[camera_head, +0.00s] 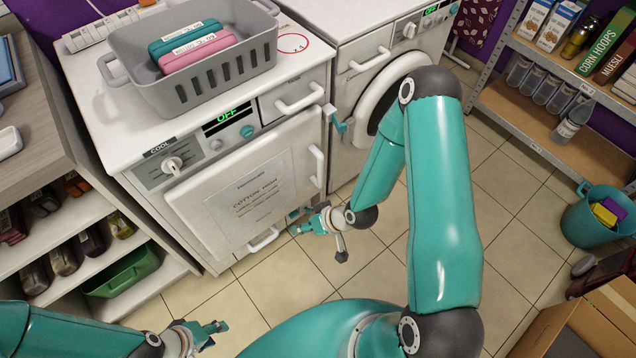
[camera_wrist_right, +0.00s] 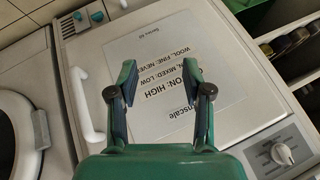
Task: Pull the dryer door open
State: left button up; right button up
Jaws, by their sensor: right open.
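The dryer (camera_head: 185,120) is the left white machine, with a square front door (camera_head: 205,215) bearing a paper label. The door looks shut. Its white upright handle (camera_head: 317,166) is near the door's right edge. In the right wrist view, the door (camera_wrist_right: 235,130) faces me and the handle (camera_wrist_right: 84,104) lies left of the fingers. My right gripper (camera_head: 296,222) is low in front of the door, below the handle; its open, empty fingers show in the wrist view (camera_wrist_right: 159,82), apart from the handle. My left gripper (camera_head: 215,332) is low at the bottom left, away from the door.
A grey basket (camera_head: 190,70) with two boxes stands on the dryer. A second machine with a round door (camera_head: 395,90) stands to the right. Shelves (camera_head: 100,285) stand close at the left. A teal bucket (camera_head: 590,225) and a cardboard box (camera_head: 600,320) are at right. The tiled floor between is clear.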

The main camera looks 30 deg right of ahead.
jog(key=w+d+f+t+b, duration=0.45)
jog(key=d+f+b, duration=0.25)
jog(key=d, duration=0.2)
jog(key=n+t+y+b, duration=0.1)
jog(key=n+t+b, duration=0.3)
jog(key=t+b, duration=0.5)
send_near(323, 173)
pick_arm(q)
notch_tip(323, 173, down, 24)
jog(key=b, duration=0.5)
pick_arm(e)
jog(key=w, duration=0.3)
jog(key=w+a+r+g, duration=0.1)
jog(key=w, duration=0.3)
jog(key=w+a+g, duration=0.1)
jog(key=w, duration=0.2)
jog(key=shift+w+a+r, duration=0.25)
jog(key=shift+r, duration=0.1)
grip_shut()
